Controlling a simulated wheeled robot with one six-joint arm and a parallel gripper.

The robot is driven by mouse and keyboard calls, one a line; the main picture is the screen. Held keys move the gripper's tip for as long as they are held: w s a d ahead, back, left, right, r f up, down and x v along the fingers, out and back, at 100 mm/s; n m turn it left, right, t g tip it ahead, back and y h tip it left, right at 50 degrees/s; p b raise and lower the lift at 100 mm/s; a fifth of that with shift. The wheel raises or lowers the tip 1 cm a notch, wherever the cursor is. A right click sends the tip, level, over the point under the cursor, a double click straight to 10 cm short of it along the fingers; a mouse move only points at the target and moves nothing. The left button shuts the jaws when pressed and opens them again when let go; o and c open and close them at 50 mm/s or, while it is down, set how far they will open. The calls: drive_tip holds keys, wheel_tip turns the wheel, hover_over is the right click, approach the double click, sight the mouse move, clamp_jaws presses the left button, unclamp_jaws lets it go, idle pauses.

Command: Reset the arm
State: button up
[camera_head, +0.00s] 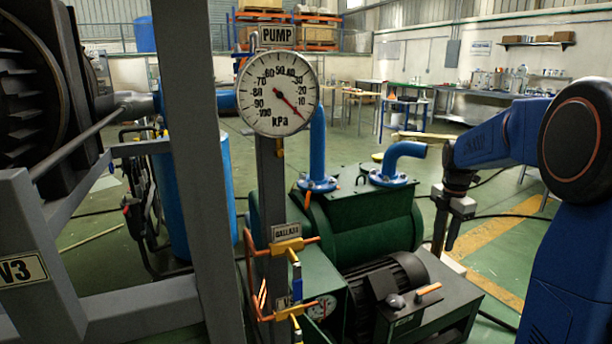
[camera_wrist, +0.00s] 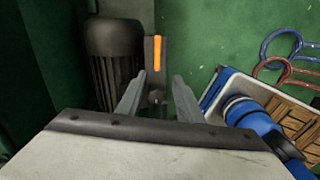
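My arm reaches in from the right in the head view, with its forearm roughly level and its wrist bent down. My gripper (camera_head: 445,245) hangs pointing down, to the right of the green pump unit (camera_head: 360,222). In the wrist view my gripper (camera_wrist: 158,82) has its two grey fingers spread apart, with nothing held between them. The dark ribbed motor (camera_wrist: 112,55) and the orange lever (camera_wrist: 153,52) lie beyond the fingers. A small dark knob shows between the fingers, seemingly below them.
The round PUMP gauge (camera_head: 277,93) stands on a grey post left of the pump. Blue pipes (camera_head: 318,145) rise from the pump. Copper-coloured pipework with yellow valves (camera_head: 287,245) is at the front. A thick grey frame post (camera_head: 190,150) stands at left. Open green floor lies behind the pump.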

drive_tip(key=s+a+r+m+t, duration=0.1)
drive_tip(key=s+a+r+m, duration=0.3)
drive_tip(key=s, duration=0.5)
drive_tip(key=s+a+r+m+t, duration=0.1)
drive_tip(key=s+a+r+m, duration=0.1)
drive_tip(key=s+a+m, duration=0.5)
drive_tip(key=s+a+f+m+t, duration=0.1)
drive_tip(key=s+m, duration=0.3)
drive_tip(key=s, duration=0.5)
drive_tip(key=s+a+f+m+t, duration=0.1)
drive_tip(key=s+a+f+m, duration=0.3)
drive_tip(key=s, duration=0.5)
drive_tip(key=shift+s+m, duration=0.25)
drive_tip(key=shift+m, duration=0.55)
